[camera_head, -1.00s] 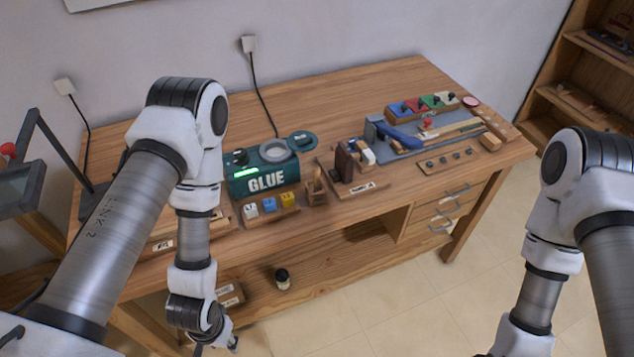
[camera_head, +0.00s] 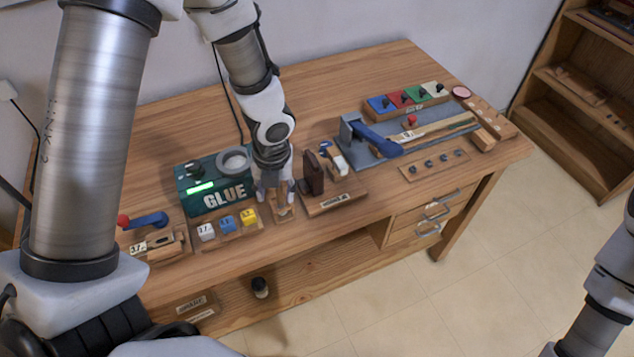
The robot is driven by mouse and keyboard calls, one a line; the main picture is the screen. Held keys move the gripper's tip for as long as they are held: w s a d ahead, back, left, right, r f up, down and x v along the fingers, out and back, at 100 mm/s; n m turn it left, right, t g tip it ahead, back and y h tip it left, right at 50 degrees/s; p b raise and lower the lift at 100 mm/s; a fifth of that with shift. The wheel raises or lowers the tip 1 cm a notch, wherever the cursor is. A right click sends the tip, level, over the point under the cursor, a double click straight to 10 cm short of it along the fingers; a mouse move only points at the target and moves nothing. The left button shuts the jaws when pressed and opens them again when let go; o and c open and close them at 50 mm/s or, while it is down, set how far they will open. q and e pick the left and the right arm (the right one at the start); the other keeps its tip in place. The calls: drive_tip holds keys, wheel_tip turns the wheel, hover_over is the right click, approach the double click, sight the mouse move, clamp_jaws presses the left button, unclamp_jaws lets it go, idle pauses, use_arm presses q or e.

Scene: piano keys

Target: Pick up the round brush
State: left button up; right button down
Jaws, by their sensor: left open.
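My left gripper (camera_head: 274,193) points down, open, at the small wooden holder (camera_head: 284,213) to the right of the green glue pot. The gripper covers much of the holder, and I cannot tell whether the fingers touch anything in it. I cannot make out the round brush clearly; if it stands in this holder, the fingers hide it. My right arm (camera_head: 598,300) shows at the lower right, with its gripper out of the frame.
A dark brown block (camera_head: 313,176) on a wooden stand is close on the right. A blue-handled tool (camera_head: 378,137) lies farther right. The workbench's back (camera_head: 340,85) is clear.

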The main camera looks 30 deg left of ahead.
sight(279, 191)
use_arm(q)
drive_tip(key=r, duration=0.1)
drive_tip(key=w+r, duration=0.1)
drive_tip(key=shift+w+r+t, duration=0.2)
drive_tip(key=shift+r+t, duration=0.1)
drive_tip(key=shift+t, duration=0.1)
drive_tip(key=shift+s+a+r, duration=0.15)
drive_tip(key=shift+s+r, duration=0.05)
drive_tip(key=shift+r, duration=0.15)
drive_tip(key=f+b, duration=0.1)
drive_tip(key=f, duration=0.1)
drive_tip(key=w+f+b, duration=0.1)
drive_tip(key=f, duration=0.1)
drive_tip(key=w+f+b, duration=0.1)
drive_tip(key=f+b, duration=0.1)
drive_tip(key=f, duration=0.1)
drive_tip(key=shift+a, duration=0.35)
drive_tip(key=shift+s+f, duration=0.1)
drive_tip(key=shift+f, duration=0.05)
drive_tip(key=shift+s+a, duration=0.1)
clamp_jaws()
use_arm(e)
drive_tip(key=f, duration=0.4)
drive_tip(key=shift+s+a+f, duration=0.15)
drive_tip(key=shift+s, duration=0.25)
